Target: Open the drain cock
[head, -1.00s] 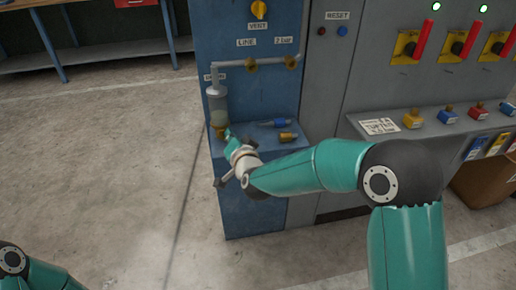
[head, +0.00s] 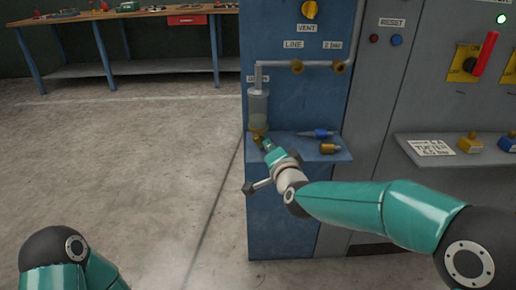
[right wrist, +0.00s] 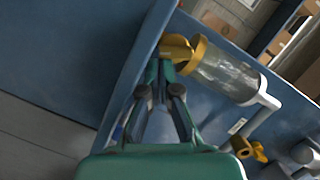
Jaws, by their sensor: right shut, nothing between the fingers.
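The drain cock (right wrist: 176,47) is a brass-yellow fitting at the lower end of a clear cylindrical bowl (right wrist: 227,75) in the right wrist view. In the head view the bowl (head: 258,106) hangs upright on the blue panel, with the brass cock (head: 258,132) under it. My right gripper (head: 267,145) is shut and empty, its tips just below the cock. In the right wrist view the fingertips (right wrist: 161,72) are right at the cock; I cannot tell whether they touch it. My left gripper is out of view; only part of my left arm shows.
A blue shelf (head: 338,155) under the bowl carries a blue-ended fitting (head: 318,134) and a brass one (head: 329,148). A grey pipe (head: 280,64) with brass valves runs above. A workbench (head: 150,14) stands at the back left. The floor left of the panel is clear.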

